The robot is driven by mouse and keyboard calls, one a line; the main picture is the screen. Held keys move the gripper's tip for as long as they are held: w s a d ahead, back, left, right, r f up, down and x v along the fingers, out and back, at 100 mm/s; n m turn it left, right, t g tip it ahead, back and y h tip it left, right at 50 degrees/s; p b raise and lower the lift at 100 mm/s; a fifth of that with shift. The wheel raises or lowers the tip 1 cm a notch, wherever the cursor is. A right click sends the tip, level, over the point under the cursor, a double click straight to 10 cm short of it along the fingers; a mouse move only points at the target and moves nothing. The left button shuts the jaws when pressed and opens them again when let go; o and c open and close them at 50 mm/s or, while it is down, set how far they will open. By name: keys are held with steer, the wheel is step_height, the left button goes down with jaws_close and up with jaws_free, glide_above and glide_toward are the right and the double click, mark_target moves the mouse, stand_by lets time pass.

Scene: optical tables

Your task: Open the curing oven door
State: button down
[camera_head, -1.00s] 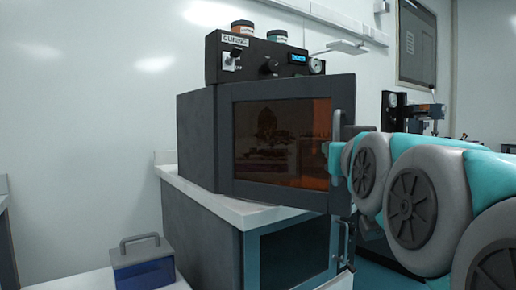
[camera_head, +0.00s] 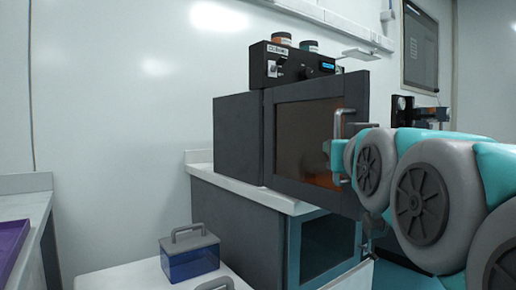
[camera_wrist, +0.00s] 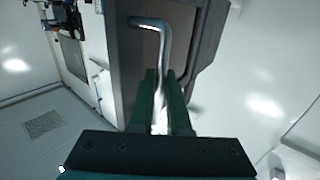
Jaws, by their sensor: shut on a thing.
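The curing oven (camera_head: 238,135) stands on a white-topped counter in the head view. Its door (camera_head: 317,91), dark-framed with a tinted window, stands partly open, its right edge swung out past the counter's front. The metal bar handle (camera_head: 338,124) is on the door's right side. My gripper (camera_wrist: 164,85) is shut on the handle, which shows as a bent bar (camera_wrist: 163,45) between the fingers in the wrist view. In the head view my arm comes from the right and hides the lower handle. The oven's inside is mostly hidden behind the door.
A control box (camera_head: 295,67) with two jars tops the oven. A lower cabinet (camera_head: 325,250) is beneath the counter (camera_head: 230,183). A blue box (camera_head: 190,258) with a grey handle is on a low white surface at front left. A purple tray (camera_head: 10,243) is at far left.

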steer(key=shift+a, duration=0.1)
steer(key=c, duration=0.9)
jaws_free()
steer(key=shift+s, duration=0.1)
steer(key=s, duration=0.7)
steer(key=shift+s+a, duration=0.15)
steer(key=shift+s, duration=0.2)
